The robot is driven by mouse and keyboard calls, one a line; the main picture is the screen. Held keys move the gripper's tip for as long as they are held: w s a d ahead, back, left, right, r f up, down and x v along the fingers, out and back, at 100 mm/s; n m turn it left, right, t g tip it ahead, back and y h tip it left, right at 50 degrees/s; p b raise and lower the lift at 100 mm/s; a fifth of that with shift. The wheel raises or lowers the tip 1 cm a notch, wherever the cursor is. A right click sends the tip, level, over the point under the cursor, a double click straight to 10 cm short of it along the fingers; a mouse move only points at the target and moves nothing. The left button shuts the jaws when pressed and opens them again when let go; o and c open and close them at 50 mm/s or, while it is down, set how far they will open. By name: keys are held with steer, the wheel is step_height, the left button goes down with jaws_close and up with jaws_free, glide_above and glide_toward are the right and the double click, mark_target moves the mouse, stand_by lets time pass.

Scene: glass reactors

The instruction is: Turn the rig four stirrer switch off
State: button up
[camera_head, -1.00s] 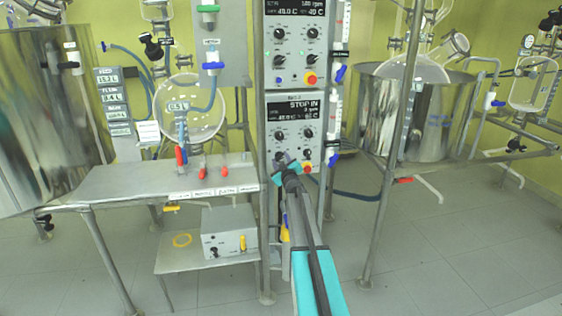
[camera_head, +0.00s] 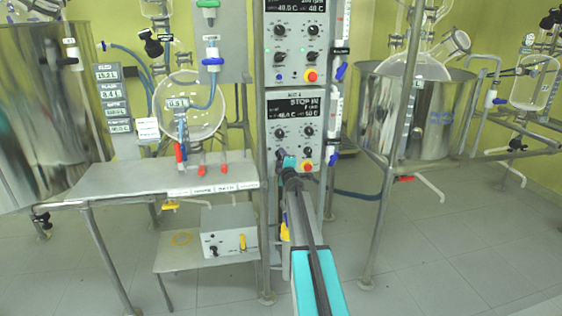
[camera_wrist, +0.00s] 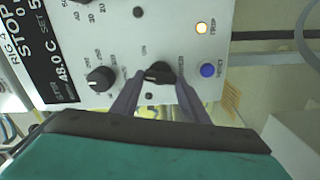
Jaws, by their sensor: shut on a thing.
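My gripper (camera_wrist: 161,80) is shut on this switch, one finger on each side. In the head view my gripper (camera_head: 284,160) is at the panel's lower left and hides the switch. I cannot tell which position the switch points to.
A black knob (camera_wrist: 100,79) is just left of my fingers in the wrist view. A blue reset button (camera_wrist: 208,71) and lit trip lamp (camera_wrist: 201,28) are to the right. A red stop button (camera_head: 306,167) is close to my gripper. A steel bench (camera_head: 150,179) stands left.

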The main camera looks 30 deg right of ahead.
steer(key=shift+f+n+b, duration=0.1)
steer(key=shift+n+b, duration=0.3)
steer(key=shift+n, duration=0.9)
steer(key=shift+d, duration=0.1)
steer(key=o, duration=1.1)
steer(key=shift+c, duration=0.2)
steer(key=v, duration=1.4)
steer(key=shift+p, duration=0.45)
steer(key=shift+w+f, duration=0.1)
